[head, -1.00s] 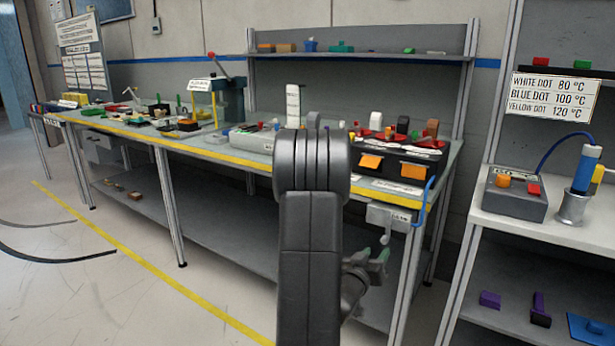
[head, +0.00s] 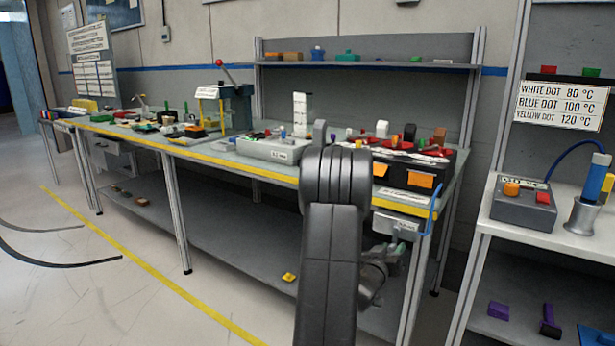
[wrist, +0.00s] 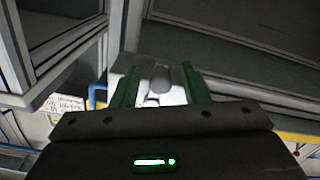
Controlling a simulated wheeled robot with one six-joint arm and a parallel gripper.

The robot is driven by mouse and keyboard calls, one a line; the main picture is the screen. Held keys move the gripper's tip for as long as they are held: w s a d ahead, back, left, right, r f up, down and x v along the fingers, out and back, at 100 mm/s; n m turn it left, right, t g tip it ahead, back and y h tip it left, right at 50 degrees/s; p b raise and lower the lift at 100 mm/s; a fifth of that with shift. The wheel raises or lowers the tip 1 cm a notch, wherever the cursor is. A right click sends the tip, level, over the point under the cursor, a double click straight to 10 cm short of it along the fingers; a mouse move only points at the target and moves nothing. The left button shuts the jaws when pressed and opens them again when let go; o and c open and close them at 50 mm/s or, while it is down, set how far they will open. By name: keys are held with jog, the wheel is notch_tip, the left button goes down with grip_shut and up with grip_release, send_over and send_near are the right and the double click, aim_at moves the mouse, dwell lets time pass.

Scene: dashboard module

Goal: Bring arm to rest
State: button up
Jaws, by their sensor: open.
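My dark grey arm (head: 333,240) rises folded in the middle of the head view, in front of the bench. My gripper (head: 387,252) is partly hidden behind it, low by the bench's right front leg. In the wrist view my gripper (wrist: 158,82) has its two green fingers apart, with no object held between them. Grey rounded parts show beyond the fingers there; I cannot tell what they are.
The workbench (head: 245,172) carries many small items, a grey box (head: 272,149) and a black bin unit (head: 412,172). A yellow piece (head: 288,277) lies on its lower shelf. A side stand (head: 540,232) is at right.

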jog(key=v, duration=1.3)
jog(key=x, duration=1.3)
jog(key=shift+w, duration=0.2)
jog(key=shift+w+a+r+m, duration=0.1)
jog(key=shift+a+m, duration=0.15)
jog(key=shift+m, duration=0.4)
jog(key=shift+w+a+m, duration=0.1)
jog(key=shift+a+m, duration=0.1)
jog(key=shift+m, duration=0.45)
